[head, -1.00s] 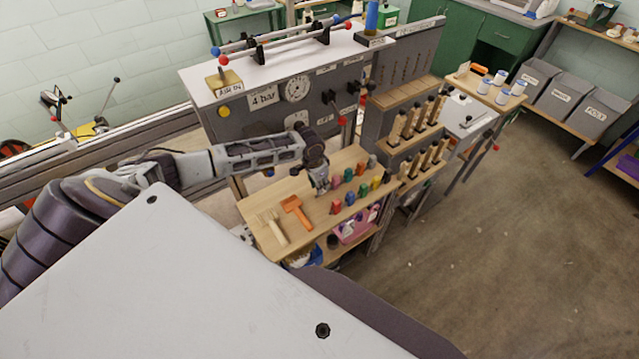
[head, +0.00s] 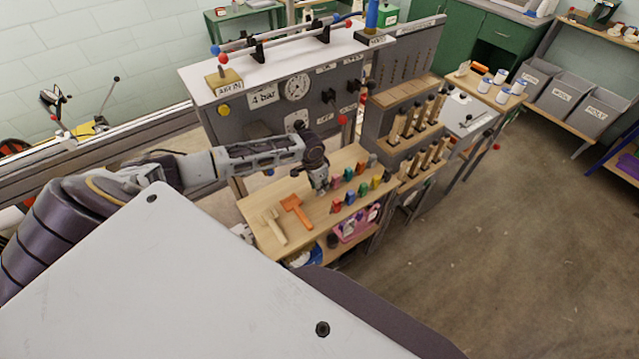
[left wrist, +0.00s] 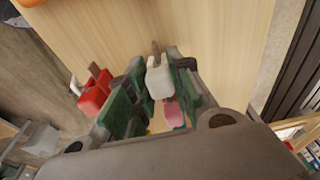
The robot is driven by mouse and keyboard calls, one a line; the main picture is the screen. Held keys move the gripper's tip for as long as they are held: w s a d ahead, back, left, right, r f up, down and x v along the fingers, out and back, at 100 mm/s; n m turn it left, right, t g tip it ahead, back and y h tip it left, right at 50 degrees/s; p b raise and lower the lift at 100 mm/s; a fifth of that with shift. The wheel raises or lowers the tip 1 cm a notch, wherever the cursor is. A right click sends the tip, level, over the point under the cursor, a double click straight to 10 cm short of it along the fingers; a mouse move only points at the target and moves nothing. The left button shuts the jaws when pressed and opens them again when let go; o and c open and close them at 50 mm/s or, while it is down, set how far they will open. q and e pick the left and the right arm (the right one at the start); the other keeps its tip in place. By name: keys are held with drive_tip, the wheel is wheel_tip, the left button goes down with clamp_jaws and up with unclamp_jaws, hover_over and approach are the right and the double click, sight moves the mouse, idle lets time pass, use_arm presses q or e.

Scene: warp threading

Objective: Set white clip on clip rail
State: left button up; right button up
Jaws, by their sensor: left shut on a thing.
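My left gripper (head: 321,188) is over the wooden shelf (head: 310,228), pointing down, at the left end of the rows of coloured clips. In the left wrist view its green-padded fingers (left wrist: 152,92) are closed around the white clip (left wrist: 160,80). The white clip is hidden or too small to make out in the head view. I cannot make out which part is the clip rail. My right gripper is not in view.
An orange tool (head: 296,209) and a pale wooden tool (head: 273,228) lie on the shelf left of the clips. Wooden-handled tools (head: 408,122) stand in a stepped rack to the right. A grey gauge panel (head: 250,125) rises behind the shelf.

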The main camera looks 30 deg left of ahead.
use_arm(q)
drive_tip(key=shift+f, duration=0.3)
idle(0.4)
drive_tip(key=o, duration=0.9)
drive_tip(key=shift+r, duration=0.1)
wheel_tip(320, 180, up, 12)
drive_tip(key=s, duration=0.1)
drive_tip(key=shift+s+a+f, duration=0.2)
drive_tip(key=shift+s+a, duration=0.1)
drive_tip(key=shift+s, duration=0.1)
idle(0.4)
